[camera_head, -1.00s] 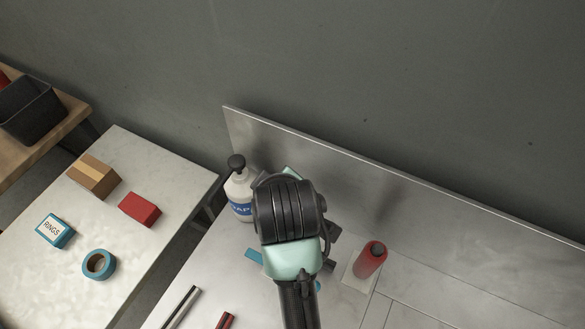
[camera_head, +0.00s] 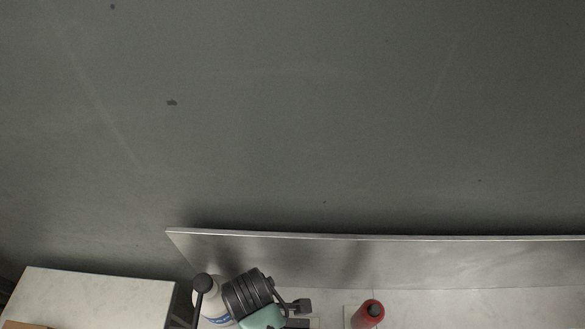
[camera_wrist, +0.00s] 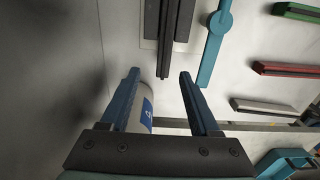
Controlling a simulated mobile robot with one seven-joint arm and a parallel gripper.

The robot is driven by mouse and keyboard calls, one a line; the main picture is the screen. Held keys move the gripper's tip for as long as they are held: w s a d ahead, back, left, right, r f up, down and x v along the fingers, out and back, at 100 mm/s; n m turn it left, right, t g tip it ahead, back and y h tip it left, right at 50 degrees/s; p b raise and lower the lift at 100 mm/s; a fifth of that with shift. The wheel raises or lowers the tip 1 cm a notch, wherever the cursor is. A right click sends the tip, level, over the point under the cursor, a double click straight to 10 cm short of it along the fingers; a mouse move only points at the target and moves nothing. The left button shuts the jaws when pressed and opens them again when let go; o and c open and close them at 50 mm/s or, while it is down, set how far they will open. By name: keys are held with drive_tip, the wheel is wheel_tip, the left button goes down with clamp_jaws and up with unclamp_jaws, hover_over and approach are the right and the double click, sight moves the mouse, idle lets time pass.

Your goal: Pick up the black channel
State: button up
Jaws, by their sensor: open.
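In the wrist view a long black channel (camera_wrist: 166,38) lies at the top centre, running down from the upper edge over a pale plate. Its near end shows in the gap between the fingertips of my gripper (camera_wrist: 160,77). My gripper is open, with nothing held between its two blue-grey fingers. I cannot tell how far the fingertips are above the channel. In the head view my own wrist covers that part of the bench, and I cannot make out the channel there.
A soap bottle (camera_head: 212,301) stands close left of my wrist; it also shows behind the left finger (camera_wrist: 147,105). A red bottle (camera_head: 368,314) stands to the right. A metal backsplash (camera_head: 400,258) runs behind. A blue tool (camera_wrist: 212,50) and green, red and white-topped strips lie right.

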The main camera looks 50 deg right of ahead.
drive_tip(key=shift+f, duration=0.8)
drive_tip(key=f, duration=0.2)
drive_tip(key=f+p, duration=0.1)
drive_tip(key=shift+s+a+f, duration=0.25)
drive_tip(key=shift+f, duration=0.85)
clamp_jaws()
